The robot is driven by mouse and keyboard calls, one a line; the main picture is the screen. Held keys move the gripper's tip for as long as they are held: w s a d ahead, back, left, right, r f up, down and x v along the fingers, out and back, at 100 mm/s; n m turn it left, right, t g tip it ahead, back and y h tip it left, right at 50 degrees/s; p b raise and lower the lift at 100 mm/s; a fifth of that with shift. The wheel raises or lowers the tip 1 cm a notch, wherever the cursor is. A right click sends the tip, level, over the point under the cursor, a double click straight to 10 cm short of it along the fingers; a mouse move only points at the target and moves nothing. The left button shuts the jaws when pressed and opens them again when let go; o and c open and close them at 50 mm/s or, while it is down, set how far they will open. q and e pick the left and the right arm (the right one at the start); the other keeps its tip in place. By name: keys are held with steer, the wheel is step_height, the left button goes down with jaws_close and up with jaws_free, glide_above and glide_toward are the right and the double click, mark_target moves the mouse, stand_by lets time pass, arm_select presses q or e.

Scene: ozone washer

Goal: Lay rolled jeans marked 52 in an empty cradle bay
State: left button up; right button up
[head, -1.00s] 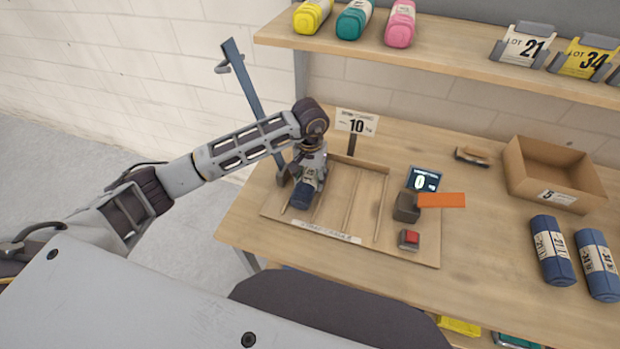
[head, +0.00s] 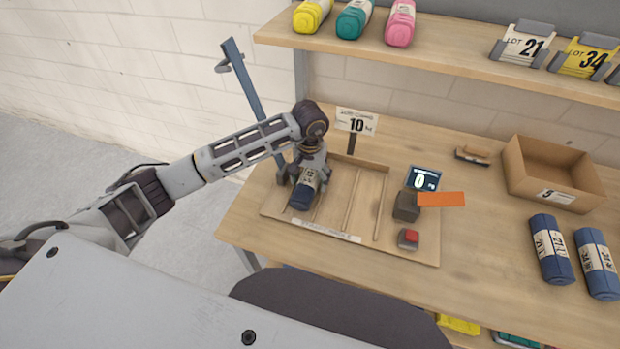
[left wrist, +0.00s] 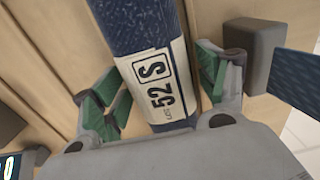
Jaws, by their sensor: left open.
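The rolled jeans marked 52 (head: 304,195) are a dark blue roll with a white label band. They lie in the leftmost bay of the wooden cradle (head: 270,210). In the left wrist view the roll (left wrist: 137,22) shows its label "52 S". My left gripper (head: 306,172) is right above the roll's far part. Its green-padded fingers (left wrist: 158,95) stand open on both sides of the roll, with gaps to it. The cradle bays to the right, between thin dividers, look empty. My right gripper is not in view.
A sign reading 10 (head: 357,122) stands behind the cradle. A display showing 0 (head: 424,179), a grey block with an orange flag (head: 441,199) and a red button (head: 410,237) are at its right. Two blue rolls (head: 552,250) and a cardboard box (head: 550,175) stand farther right.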

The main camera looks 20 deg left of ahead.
mark_target(310, 174)
arm_select(q)
step_height(310, 174, up, 10)
steer(key=shift+f+b, duration=0.15)
steer(key=shift+b, duration=0.95)
steer(key=shift+r, duration=1.1)
